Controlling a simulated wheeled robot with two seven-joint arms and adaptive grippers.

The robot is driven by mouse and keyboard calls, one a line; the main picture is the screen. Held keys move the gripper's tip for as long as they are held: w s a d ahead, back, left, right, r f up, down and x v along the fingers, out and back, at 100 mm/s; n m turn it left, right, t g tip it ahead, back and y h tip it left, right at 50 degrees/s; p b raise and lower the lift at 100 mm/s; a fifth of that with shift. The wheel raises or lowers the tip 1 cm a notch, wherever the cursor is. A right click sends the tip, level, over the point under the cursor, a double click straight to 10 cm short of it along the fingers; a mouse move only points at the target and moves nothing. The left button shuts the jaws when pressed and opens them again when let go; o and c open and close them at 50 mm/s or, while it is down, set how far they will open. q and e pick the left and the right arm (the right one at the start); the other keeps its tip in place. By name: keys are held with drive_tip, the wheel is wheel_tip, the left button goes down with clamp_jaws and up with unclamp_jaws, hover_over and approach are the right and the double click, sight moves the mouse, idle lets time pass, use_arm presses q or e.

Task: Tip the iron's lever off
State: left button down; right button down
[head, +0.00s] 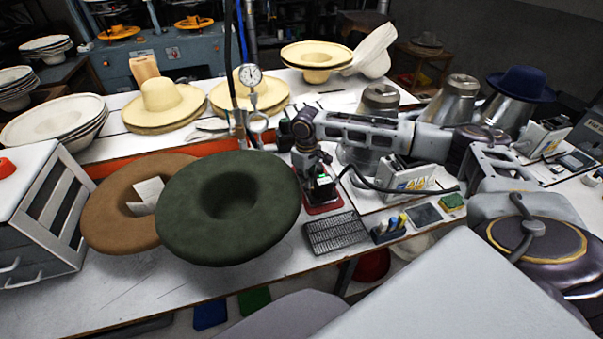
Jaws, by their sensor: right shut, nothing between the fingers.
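My right arm reaches in from the right. My right gripper (314,165) points down, shut and empty, over a small dark device on a red base (324,204). A small green patch shows on this device just below the fingertips. The gripper hides its upper part, so I cannot make out a lever or its position, nor whether the fingers touch it. A dark cord (400,189) curves from near the device to the right, past a pale box (405,176). I cannot clearly identify the iron. My left gripper is not in view.
A green felt hat (228,205) and a brown hat (115,210) lie left of the device. A dark ribbed pad (335,233) and a small brush holder (388,229) are in front. Metal hat blocks (450,100) stand behind my arm. A thin gauge stand (250,76) rises at the back left.

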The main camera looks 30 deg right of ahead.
drive_tip(key=shift+f, duration=1.2)
idle(1.3)
drive_tip(key=shift+r, duration=0.1)
drive_tip(key=shift+r+p, duration=3.55)
drive_tip(key=shift+p, duration=1)
drive_tip(key=shift+s+f, duration=0.15)
